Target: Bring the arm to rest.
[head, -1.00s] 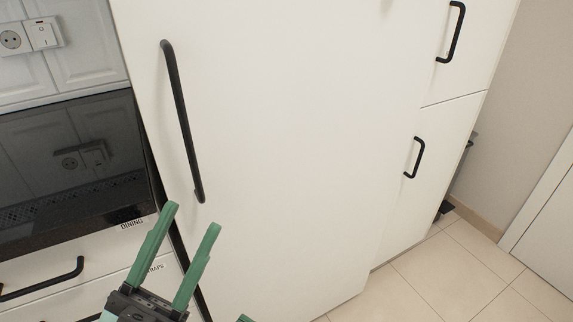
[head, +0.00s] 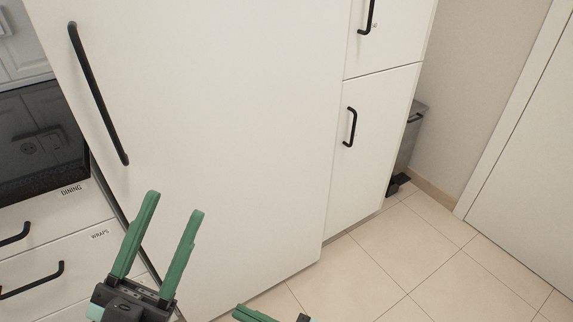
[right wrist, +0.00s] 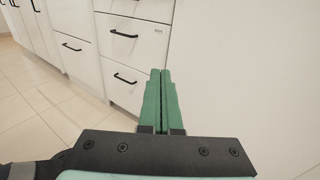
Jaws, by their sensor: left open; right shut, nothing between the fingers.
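My left gripper (head: 172,222) is at the lower left of the head view. Its two green fingers stand apart, open and empty, in front of the tall white cabinet door (head: 215,130). My right gripper (head: 252,314) shows only partly at the bottom edge of the head view. In the right wrist view its green fingers (right wrist: 160,75) are pressed together with nothing between them. They point toward white drawer fronts and a white panel and appear to touch nothing.
A long black handle (head: 97,92) is on the tall door. Drawers (head: 70,240) with black handles are at the left, below a dark glass panel (head: 40,145). A grey bin (head: 408,140) stands beyond the cabinet. The tiled floor (head: 400,260) at right is clear.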

